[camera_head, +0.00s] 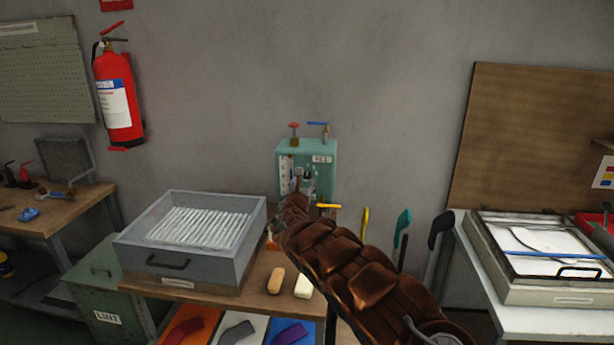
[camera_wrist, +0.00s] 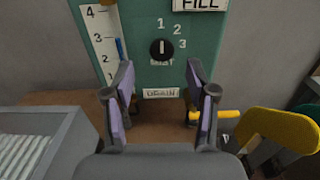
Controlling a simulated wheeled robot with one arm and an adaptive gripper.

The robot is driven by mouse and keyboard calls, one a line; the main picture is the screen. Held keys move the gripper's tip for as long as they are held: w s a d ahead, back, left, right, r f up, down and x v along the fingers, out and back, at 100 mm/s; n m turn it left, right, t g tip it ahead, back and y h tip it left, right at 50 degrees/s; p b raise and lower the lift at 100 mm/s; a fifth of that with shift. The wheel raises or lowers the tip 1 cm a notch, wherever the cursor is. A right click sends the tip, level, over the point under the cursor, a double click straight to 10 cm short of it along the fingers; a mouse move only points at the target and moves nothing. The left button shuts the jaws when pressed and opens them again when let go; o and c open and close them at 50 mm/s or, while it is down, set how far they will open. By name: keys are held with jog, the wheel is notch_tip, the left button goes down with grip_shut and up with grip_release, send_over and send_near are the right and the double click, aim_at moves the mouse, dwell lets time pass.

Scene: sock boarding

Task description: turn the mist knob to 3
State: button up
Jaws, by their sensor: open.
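The mist knob (camera_wrist: 161,49) is a small round black dial on the green box (camera_wrist: 205,60), with 1, 2 and 3 printed around its upper right. Its white line stands about upright, toward the 1. A label partly hidden by the knob reads as MIST. In the wrist view my gripper (camera_wrist: 160,82) is open and empty, its two purple-padded fingers apart below and either side of the knob, not touching it. In the head view the green box (camera_head: 320,152) stands at the back of the bench, and my gripper (camera_head: 304,178) is in front of it, hiding the knob.
A DRAIN label (camera_wrist: 161,93) and a yellow handle (camera_wrist: 215,114) sit below the knob. A level scale (camera_wrist: 105,45) is to its left. A grey tray (camera_head: 165,262) with white rods stands left on the bench.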

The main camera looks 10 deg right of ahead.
aim_at(307, 175)
jog(key=shift+w+d+f, duration=0.15)
jog(key=shift+w+d, duration=0.15)
jog(key=shift+w, duration=0.3)
jog(key=shift+w+r+p, duration=0.2)
jog(key=shift+w+p, duration=0.3)
jog(key=shift+w, duration=0.1)
jog(key=shift+w+d+f, duration=0.2)
jog(key=shift+w+d, duration=0.1)
jog(key=shift+w, duration=0.25)
jog(key=shift+w+r+p, duration=0.2)
jog(key=shift+w+p, duration=0.3)
jog(key=shift+w+d+f, duration=0.15)
jog(key=shift+w+d, duration=0.1)
jog(key=shift+w, duration=0.2)
jog(key=shift+w+d+p, duration=0.2)
jog(key=shift+w+p, duration=0.15)
jog(key=shift+p, duration=0.05)
